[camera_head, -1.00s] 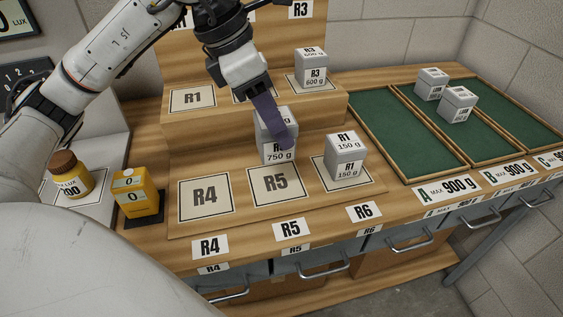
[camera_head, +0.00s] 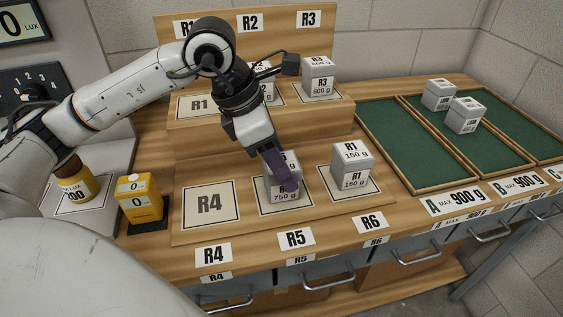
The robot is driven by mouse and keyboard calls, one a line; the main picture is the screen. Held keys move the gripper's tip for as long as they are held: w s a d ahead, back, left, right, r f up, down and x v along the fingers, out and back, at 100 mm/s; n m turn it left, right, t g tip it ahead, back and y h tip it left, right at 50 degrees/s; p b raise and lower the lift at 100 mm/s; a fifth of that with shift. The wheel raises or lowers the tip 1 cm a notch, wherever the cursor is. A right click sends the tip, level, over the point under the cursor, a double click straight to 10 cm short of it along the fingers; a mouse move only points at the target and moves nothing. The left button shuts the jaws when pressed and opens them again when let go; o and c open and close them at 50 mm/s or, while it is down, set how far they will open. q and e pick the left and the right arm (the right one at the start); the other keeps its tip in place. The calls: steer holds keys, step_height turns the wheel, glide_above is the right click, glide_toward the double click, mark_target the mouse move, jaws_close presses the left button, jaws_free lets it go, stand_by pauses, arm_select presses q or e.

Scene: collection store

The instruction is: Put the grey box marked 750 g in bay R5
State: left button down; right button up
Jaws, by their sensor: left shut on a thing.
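The grey box marked 750 g (camera_head: 285,196) is in my left gripper (camera_head: 286,181), which is shut on it from above. The purple finger hides part of the box's front and top. The box is over the bay R5 mat (camera_head: 302,208) and covers its printed label; the mat's border shows around it. I cannot tell whether the box's base touches the mat or is slightly above it. The front R5 tag (camera_head: 296,238) is in clear view. My right gripper is not in view.
Bay R4 (camera_head: 211,204) is empty. A grey 150 g box (camera_head: 352,165) stands in bay R6, close on the right. A 600 g box (camera_head: 318,78) stands in R3, and another grey box (camera_head: 268,92) in R2, partly hidden. Green trays (camera_head: 400,150) lie right.

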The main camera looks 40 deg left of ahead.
arm_select(q)
steer(key=c, duration=0.8)
jaws_free()
steer(key=shift+c, duration=0.2)
steer(key=shift+r+p, duration=0.2)
steer(key=shift+p, duration=0.1)
steer(key=v, duration=1.1)
steer(key=shift+s+r+p, duration=0.15)
steer(key=shift+r+p, duration=0.2)
steer(key=shift+p, duration=0.05)
steer(key=shift+a+f, duration=0.1)
